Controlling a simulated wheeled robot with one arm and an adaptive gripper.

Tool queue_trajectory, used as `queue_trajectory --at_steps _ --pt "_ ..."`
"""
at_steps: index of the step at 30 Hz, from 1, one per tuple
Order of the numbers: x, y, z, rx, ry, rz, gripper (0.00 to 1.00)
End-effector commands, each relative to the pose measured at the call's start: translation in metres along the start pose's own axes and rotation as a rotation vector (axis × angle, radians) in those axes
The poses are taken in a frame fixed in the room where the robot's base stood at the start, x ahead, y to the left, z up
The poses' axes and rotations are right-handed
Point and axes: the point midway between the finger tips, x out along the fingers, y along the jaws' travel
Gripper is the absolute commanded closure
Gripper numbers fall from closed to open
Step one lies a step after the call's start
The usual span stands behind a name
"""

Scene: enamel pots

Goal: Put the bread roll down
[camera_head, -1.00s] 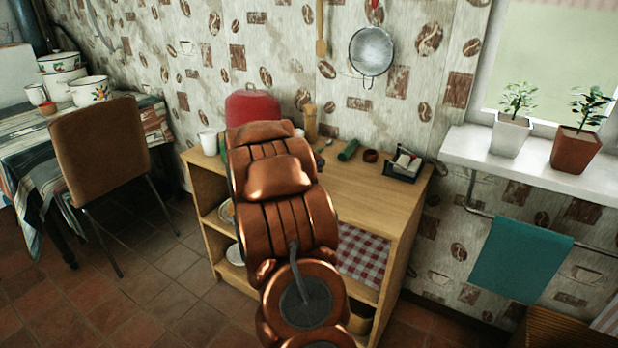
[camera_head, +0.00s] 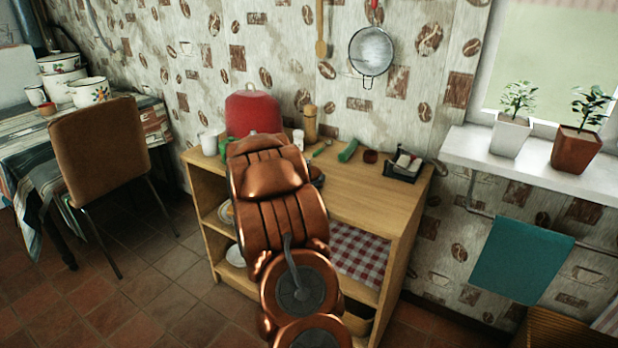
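My copper-coloured arm reaches over the wooden shelf unit (camera_head: 365,192), and its links cover the left middle of the top. My gripper is hidden behind the arm, so its fingers do not show. I cannot make out a bread roll for certain. A small reddish-brown round thing (camera_head: 370,157) lies on the top near the back, but I cannot tell what it is. A small dark thing (camera_head: 317,175) shows partly beside the arm's right edge.
A red domed thing (camera_head: 252,110), a white cup (camera_head: 208,144), a wooden mill (camera_head: 310,123), a green thing (camera_head: 348,151) and a black caddy (camera_head: 405,168) stand along the back. The right front of the top is clear. A chair (camera_head: 100,150) stands left.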

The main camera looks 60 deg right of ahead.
Motion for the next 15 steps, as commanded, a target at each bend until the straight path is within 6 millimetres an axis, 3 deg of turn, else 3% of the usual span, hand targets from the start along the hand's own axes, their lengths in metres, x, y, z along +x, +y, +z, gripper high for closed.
queue_trajectory --at_steps 8,15 --pt "0.0 -0.0001 0.0003 0.0 0.0 0.0 0.02" --pt "0.0 0.0 0.0002 0.0 0.0 0.0 0.02"
